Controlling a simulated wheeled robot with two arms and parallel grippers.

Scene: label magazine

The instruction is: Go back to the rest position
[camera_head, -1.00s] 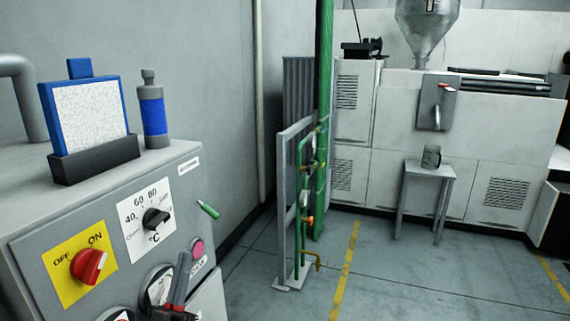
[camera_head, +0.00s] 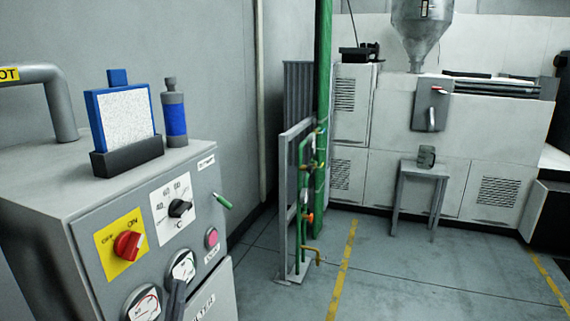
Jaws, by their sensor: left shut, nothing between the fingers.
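My left gripper (camera_head: 176,290) shows as a dark shape at the bottom of the head view, in front of the gauges on the grey control cabinet (camera_head: 85,200). It is shut and holds nothing. Only its upper part is in the picture; the rest is cut off by the bottom edge. My right gripper is not in view.
The cabinet carries a red switch (camera_head: 129,246), a black dial (camera_head: 180,208), a label magazine (camera_head: 125,120) and a blue-banded bottle (camera_head: 174,115). Green piping (camera_head: 305,200) stands beyond. A stool (camera_head: 423,170) with a mug (camera_head: 427,156) is at the right. The floor between is clear.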

